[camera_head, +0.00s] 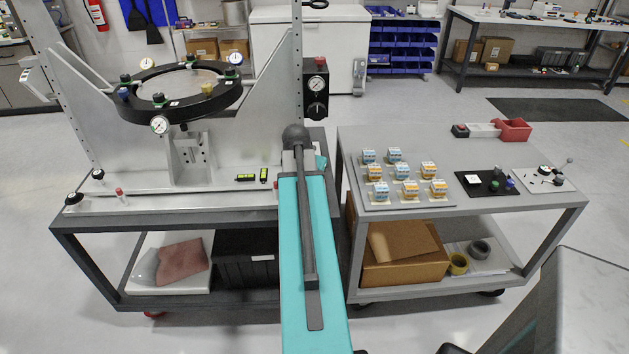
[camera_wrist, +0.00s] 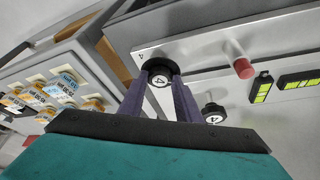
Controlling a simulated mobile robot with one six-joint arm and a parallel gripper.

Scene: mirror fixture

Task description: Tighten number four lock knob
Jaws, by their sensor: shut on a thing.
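In the wrist view, a round black knob (camera_wrist: 160,67) with a white cap marked 4 stands near the end of a grey metal base plate (camera_wrist: 195,52), beside a small 4 on the plate. The two dark purple fingers of my gripper (camera_wrist: 161,82) are on either side of this knob and shut on it. A second black knob (camera_wrist: 213,110), its white cap also appearing to read 4, is to the right, outside the fingers. In the head view, my teal arm hides the gripped knob and my fingers.
A red-tipped peg (camera_wrist: 243,68) stands close to the right of the gripped knob. Green-yellow levels (camera_wrist: 298,82) lie farther right. The mirror ring (camera_head: 168,104) is at left in the head view. A grey cart (camera_head: 500,207) with several small blocks stands at right.

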